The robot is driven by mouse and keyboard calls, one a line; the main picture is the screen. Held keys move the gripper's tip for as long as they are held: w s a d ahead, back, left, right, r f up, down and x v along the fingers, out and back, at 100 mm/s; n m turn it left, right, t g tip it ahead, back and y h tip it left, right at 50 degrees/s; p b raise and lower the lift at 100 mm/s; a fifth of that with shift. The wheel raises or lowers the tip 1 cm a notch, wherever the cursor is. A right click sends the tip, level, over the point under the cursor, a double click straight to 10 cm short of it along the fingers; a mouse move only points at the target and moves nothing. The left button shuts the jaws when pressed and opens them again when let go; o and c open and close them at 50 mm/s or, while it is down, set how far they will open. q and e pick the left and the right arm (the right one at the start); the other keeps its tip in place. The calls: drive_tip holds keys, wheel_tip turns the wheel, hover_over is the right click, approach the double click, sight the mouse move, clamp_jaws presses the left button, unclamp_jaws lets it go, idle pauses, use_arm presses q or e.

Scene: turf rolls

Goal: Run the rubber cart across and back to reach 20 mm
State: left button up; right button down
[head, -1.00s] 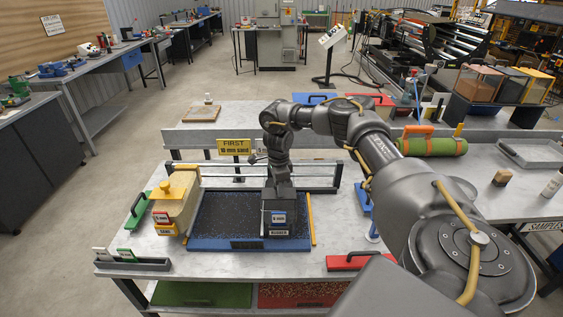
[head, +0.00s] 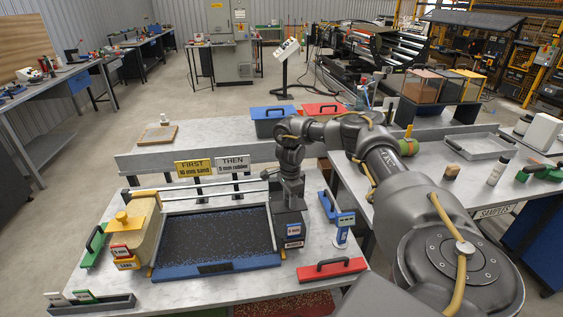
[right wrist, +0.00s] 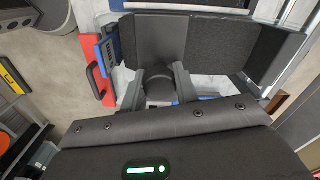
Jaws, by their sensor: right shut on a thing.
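The dark rubber cart (head: 291,228) stands at the right end of the blue-rimmed tray (head: 228,266). The tray holds a dark, speckled layer (head: 215,235). My right gripper (head: 291,187) is shut on the cart's top from above. In the right wrist view its fingers (right wrist: 165,84) close on a dark part of the cart. The tan sand cart (head: 143,232), with a yellow knob, stands at the tray's left end. My left gripper is not in view.
Signs behind the tray read "FIRST 10 mm sand" (head: 195,167) and "THEN 5 mm rubber" (head: 233,164). A red handled tool (head: 331,269) lies at front right, a blue stand (head: 343,228) to the right, and a grey card holder (head: 91,304) at front left.

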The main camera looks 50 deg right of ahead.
drive_tip(key=shift+s+d, duration=0.4)
drive_tip(key=shift+d, duration=0.15)
drive_tip(key=c, duration=1.3)
unclamp_jaws()
drive_tip(key=shift+o, duration=1.2)
drive_tip(key=shift+s+d, duration=0.15)
